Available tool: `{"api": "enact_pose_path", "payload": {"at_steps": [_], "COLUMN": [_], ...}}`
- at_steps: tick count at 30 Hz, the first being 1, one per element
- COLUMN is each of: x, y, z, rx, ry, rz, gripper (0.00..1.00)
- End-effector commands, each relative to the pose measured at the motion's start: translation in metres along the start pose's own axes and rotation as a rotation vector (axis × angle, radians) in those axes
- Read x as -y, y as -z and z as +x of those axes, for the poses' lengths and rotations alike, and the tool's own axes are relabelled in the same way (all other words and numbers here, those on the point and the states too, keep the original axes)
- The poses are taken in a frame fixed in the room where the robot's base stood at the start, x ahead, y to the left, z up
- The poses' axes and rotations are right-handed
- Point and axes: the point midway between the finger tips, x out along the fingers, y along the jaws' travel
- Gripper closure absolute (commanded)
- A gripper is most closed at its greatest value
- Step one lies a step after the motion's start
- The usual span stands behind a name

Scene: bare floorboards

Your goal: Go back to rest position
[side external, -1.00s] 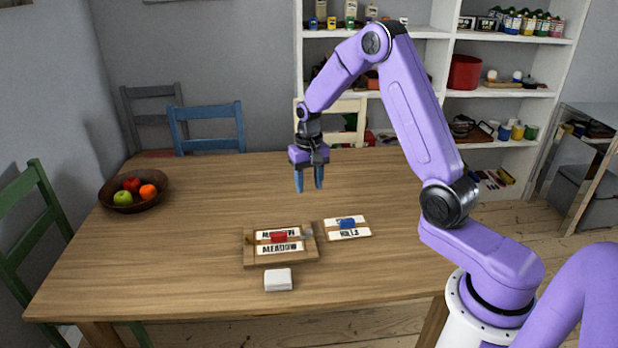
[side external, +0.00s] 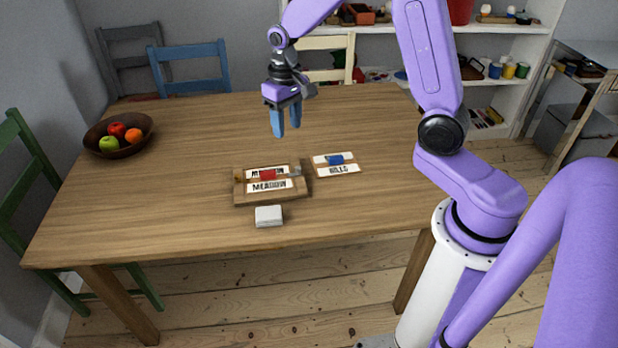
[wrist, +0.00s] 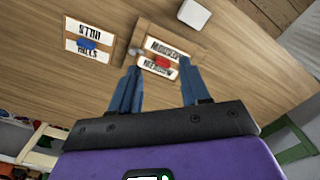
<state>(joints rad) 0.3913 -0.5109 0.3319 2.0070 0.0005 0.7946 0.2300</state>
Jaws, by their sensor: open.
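My gripper (side external: 287,130) hangs with its blue fingers pointing down, apart and empty, above the table behind the wooden board. The fingers also show spread in the wrist view (wrist: 160,64), with nothing between them. The wooden board (side external: 240,198) carries pale labels, one reading MEADOW, with a small red object (side external: 267,175) lying across them. To its right lies a card (side external: 348,170) reading HILLS with a small blue object (side external: 335,159) on it. A white block (side external: 268,216) lies in front of the board.
The wooden table (side external: 180,200) is otherwise mostly clear. A dark bowl (side external: 120,152) of fruit stands at its far left. Blue (side external: 190,70), green (side external: 30,170) and cream (side external: 322,75) chairs stand around it. Shelves (side external: 505,60) with several jars and boxes are behind.

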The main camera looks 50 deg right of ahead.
Motion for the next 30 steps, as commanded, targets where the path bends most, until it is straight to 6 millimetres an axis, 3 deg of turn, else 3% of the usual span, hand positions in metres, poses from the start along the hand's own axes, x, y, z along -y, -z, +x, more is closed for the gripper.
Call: {"api": "enact_pose_path", "payload": {"at_steps": [6, 15, 22, 30], "x": [0.036, 0.061, 0.061, 0.044], "y": [-0.052, -0.135, -0.201, -0.268], "z": [-0.02, -0.04, -0.049, -0.053], "rx": [-0.006, -0.012, -0.016, -0.018], "ry": [0.004, 0.009, 0.015, 0.02], "rz": [-0.241, -0.566, -0.816, -1.086], "gripper": [0.54, 0.54, 0.54, 0.54]}}
